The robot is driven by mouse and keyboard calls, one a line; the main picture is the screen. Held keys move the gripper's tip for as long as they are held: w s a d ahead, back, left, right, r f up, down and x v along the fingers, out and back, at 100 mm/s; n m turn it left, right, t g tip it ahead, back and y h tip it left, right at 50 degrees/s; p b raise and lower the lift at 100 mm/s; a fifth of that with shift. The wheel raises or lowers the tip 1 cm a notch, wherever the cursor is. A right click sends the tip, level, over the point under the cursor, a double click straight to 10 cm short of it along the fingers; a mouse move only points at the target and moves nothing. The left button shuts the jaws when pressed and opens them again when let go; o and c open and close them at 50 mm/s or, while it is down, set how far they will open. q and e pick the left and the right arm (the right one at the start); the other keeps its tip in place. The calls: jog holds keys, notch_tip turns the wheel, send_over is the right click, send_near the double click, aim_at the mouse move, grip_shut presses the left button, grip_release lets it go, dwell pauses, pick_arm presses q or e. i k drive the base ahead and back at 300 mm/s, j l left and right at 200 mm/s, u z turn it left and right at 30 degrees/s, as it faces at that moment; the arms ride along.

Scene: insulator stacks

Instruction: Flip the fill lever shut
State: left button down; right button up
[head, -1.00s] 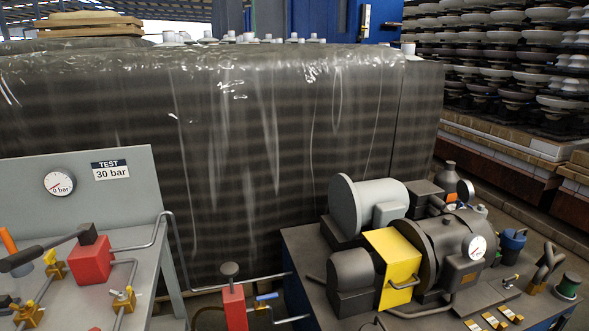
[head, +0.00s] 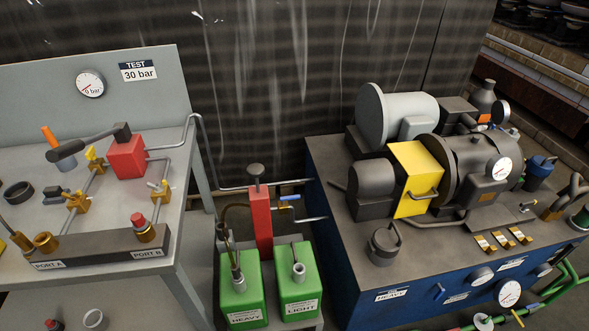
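No lever in view carries a readable fill label, so I cannot tell for sure which one is the fill lever. A small blue lever (head: 289,197) sits on the pipe beside the upright red hand pump (head: 261,222), lying roughly along the pipe. A small blue lever (head: 439,290) is on the front of the blue machine cabinet. Neither of my grippers is in view.
Green cans marked HEAVY (head: 243,293) and LIGHT (head: 299,290) stand below the red pump, between the bench (head: 182,235) and the blue cabinet (head: 365,270). A motor and pump set (head: 397,115) fills the cabinet top. Green pipes (head: 560,285) cross the lower right.

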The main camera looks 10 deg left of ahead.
aim_at(282, 200)
jog(key=u, duration=1.6)
jog(key=k+l, duration=0.3)
jog(key=l, duration=0.15)
jog(key=k+l, duration=0.3)
jog(key=l, duration=0.15)
